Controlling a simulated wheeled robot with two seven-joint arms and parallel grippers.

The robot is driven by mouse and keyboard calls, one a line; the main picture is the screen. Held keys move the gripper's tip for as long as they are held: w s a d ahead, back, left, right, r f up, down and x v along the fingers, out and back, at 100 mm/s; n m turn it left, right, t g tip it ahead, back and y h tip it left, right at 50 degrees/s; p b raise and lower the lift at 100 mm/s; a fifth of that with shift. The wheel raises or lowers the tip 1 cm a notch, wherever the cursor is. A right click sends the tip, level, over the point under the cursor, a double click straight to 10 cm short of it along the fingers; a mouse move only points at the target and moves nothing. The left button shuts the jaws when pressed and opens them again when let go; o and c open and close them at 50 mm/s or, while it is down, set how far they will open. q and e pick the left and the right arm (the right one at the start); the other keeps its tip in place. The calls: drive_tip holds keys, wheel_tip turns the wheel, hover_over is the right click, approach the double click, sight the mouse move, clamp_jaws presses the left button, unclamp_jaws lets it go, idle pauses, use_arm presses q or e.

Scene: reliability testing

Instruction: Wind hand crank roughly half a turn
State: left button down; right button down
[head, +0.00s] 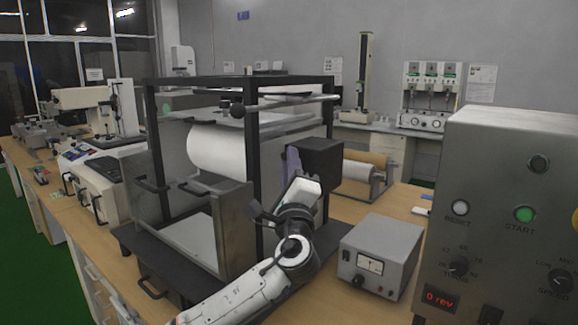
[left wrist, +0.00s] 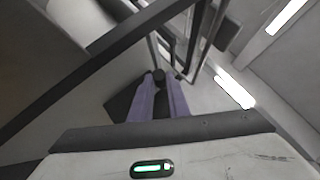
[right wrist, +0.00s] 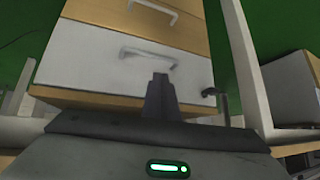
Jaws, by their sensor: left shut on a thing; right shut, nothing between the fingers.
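The machine (head: 330,115) has a dark open frame and stands on the bench. My left arm comes in from the bottom, and my left gripper (head: 289,155) is at the machine's right side with its purple fingers upright. In the left wrist view, the two fingers close around a small dark knob (left wrist: 158,75), apparently the hand crank's grip. The rest of the crank is mostly hidden, so I cannot tell its angle. My right gripper (right wrist: 160,88) shows only in the right wrist view, shut and empty in front of a drawer unit.
A white roll (head: 217,150) sits inside the frame. A grey meter box (head: 381,255) stands right of my left arm, and a large control cabinet (head: 500,180) with a START button is further right. White drawers with a metal handle (right wrist: 148,55) are close to my right gripper.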

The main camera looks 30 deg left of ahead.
use_arm(q)
drive_tip(key=c, duration=2)
unclamp_jaws()
drive_tip(key=b+v, duration=0.2)
drive_tip(key=v, duration=0.8)
drive_tip(key=shift+s+d, duration=0.1)
drive_tip(key=shift+s, duration=0.1)
use_arm(e)
drive_tip(key=shift+w+a+f, duration=0.2)
drive_tip(key=shift+a+f, duration=0.15)
drive_tip(key=shift+f, duration=0.05)
use_arm(q)
drive_tip(key=shift+f, duration=0.15)
use_arm(e)
drive_tip(key=shift+s, duration=0.15)
